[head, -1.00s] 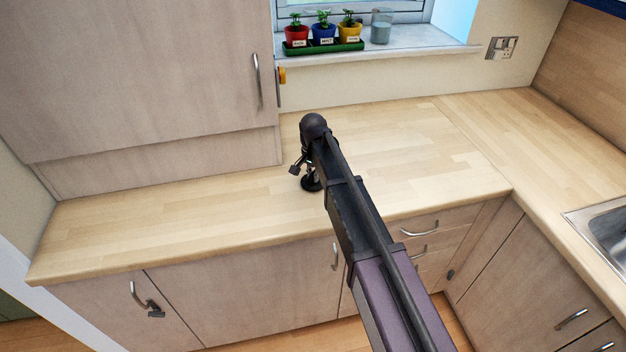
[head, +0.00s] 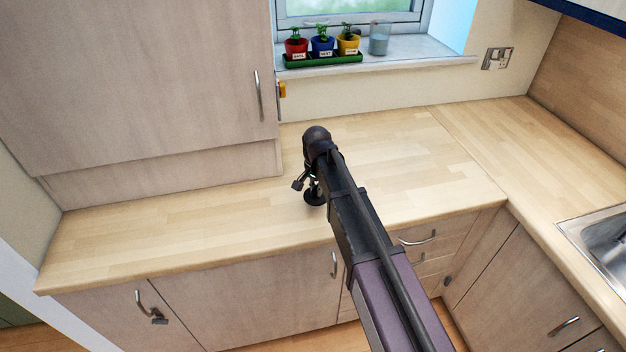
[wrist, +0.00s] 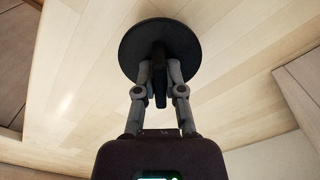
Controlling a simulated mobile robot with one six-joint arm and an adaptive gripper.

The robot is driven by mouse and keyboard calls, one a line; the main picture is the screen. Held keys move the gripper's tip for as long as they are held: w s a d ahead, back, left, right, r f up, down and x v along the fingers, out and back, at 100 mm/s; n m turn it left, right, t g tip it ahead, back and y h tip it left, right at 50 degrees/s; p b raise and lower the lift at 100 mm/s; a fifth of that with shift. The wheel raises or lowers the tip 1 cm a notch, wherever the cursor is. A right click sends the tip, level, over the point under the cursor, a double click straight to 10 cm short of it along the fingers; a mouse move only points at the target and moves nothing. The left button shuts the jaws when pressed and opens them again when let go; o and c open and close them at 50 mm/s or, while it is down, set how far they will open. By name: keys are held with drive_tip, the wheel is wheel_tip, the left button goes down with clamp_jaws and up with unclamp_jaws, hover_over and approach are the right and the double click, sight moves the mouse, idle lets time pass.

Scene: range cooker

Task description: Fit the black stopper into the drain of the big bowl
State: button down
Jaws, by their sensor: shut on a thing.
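The black stopper (wrist: 134,42) is a round disc with an upright grip on its top. In the wrist view my gripper (wrist: 159,85) is shut on that grip, one finger on each side. In the head view the stopper (head: 315,197) shows as a small dark disc below my gripper (head: 313,184), over the wooden worktop. I cannot tell whether it touches the worktop. A steel sink (head: 605,240) is cut off at the right edge of the head view. Only part of a bowl shows, and its drain is out of view.
The wooden worktop (head: 180,225) is bare around my gripper and runs round the corner to the sink. A tall cupboard (head: 150,80) stands at the back left. Plant pots in a green tray (head: 320,60) and a glass (head: 379,38) stand on the windowsill.

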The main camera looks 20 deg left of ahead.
drive_tip(key=s+d, duration=0.1)
drive_tip(key=s, duration=0.2)
drive_tip(key=s+d, duration=0.2)
drive_tip(key=s, duration=0.1)
drive_tip(key=s+d+r+p, duration=0.1)
drive_tip(key=s+d, duration=0.1)
drive_tip(key=s, duration=0.1)
drive_tip(key=shift+s+d, duration=0.15)
drive_tip(key=shift+d, duration=0.1)
idle(0.8)
